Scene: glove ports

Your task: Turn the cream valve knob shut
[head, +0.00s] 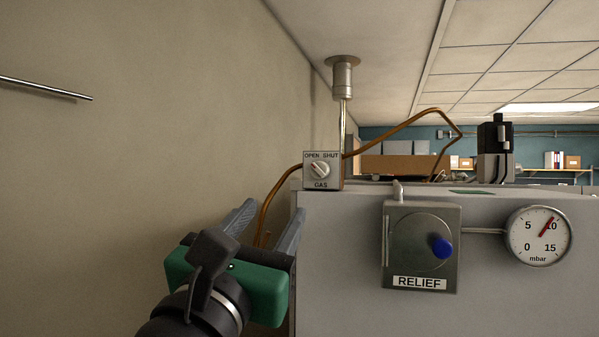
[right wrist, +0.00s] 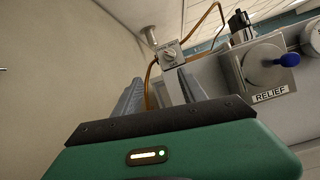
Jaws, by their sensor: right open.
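The cream valve knob (head: 319,170) sits on the face of a small grey box (head: 308,178) marked OPEN, SHUT and GAS. Its bar slants from upper left to lower right; I cannot tell which end points. The knob also shows small in the right wrist view (right wrist: 170,56). My right gripper (head: 275,208) is open, below and to the left of the knob, apart from it. In the right wrist view its fingers (right wrist: 160,80) stand spread with nothing held between them. My left gripper is not in view.
A RELIEF panel (head: 402,250) with a blue-tipped handle (head: 442,246) and a pressure gauge (head: 539,236) are on the grey cabinet front (head: 340,290) at right. A copper pipe (head: 270,200) bends down near my right fingers. A beige wall (head: 130,150) bounds the left.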

